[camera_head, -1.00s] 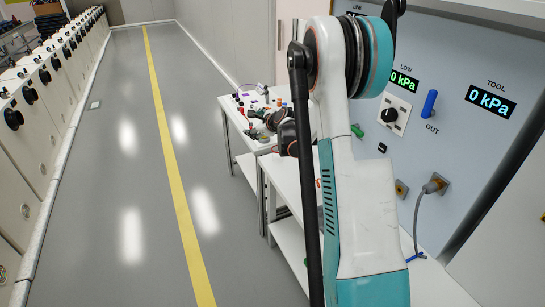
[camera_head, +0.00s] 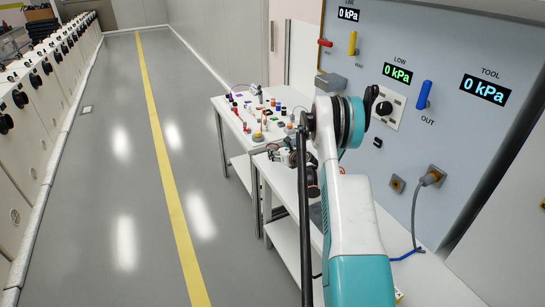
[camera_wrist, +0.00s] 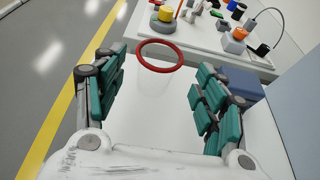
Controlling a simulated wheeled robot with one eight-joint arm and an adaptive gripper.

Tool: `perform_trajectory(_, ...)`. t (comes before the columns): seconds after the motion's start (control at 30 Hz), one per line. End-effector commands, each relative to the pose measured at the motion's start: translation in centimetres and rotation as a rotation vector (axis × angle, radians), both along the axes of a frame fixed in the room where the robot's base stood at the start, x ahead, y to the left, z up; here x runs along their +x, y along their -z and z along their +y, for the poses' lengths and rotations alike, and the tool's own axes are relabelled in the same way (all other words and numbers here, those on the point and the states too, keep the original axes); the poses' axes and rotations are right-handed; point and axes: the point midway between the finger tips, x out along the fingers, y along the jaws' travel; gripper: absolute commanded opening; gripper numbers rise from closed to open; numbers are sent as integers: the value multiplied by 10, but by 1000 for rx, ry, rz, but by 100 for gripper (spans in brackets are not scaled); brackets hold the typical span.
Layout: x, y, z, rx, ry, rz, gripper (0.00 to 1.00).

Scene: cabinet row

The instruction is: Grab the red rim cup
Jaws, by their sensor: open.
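The red rim cup (camera_wrist: 160,57) stands in the wrist view, with a red ring on top and a pale, see-through body that is hard to make out against the white table (camera_wrist: 150,118). My gripper (camera_wrist: 159,72) is open, with one teal-padded finger left of the cup and one right of it. Clear gaps show between the fingers and the rim. The cup looks to lie ahead of the palm, between or just beyond the fingertips; I cannot tell the exact depth. In the head view my gripper (camera_head: 279,153) is small and low over the near table, partly hidden by my arm.
A farther white table (camera_head: 238,118) holds many small coloured parts, including a yellow-topped knob (camera_wrist: 165,17) beyond the cup. A grey-blue panel (camera_head: 455,45) with gauges and handles stands to the right. A floor aisle with a yellow line (camera_head: 165,155) is open to the left.

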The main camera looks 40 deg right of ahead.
Motion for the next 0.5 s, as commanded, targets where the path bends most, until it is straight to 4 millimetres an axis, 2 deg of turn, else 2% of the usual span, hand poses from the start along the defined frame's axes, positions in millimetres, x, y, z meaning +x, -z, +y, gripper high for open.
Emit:
perform_trajectory(0.03, 1, 7, 0, 0, 0, 0, 65)
perform_trajectory(0.27, 16, 9, -4, -1, 0, 0, 65)
perform_trajectory(0.5, 49, 23, -11, -1, -2, 0, 65)
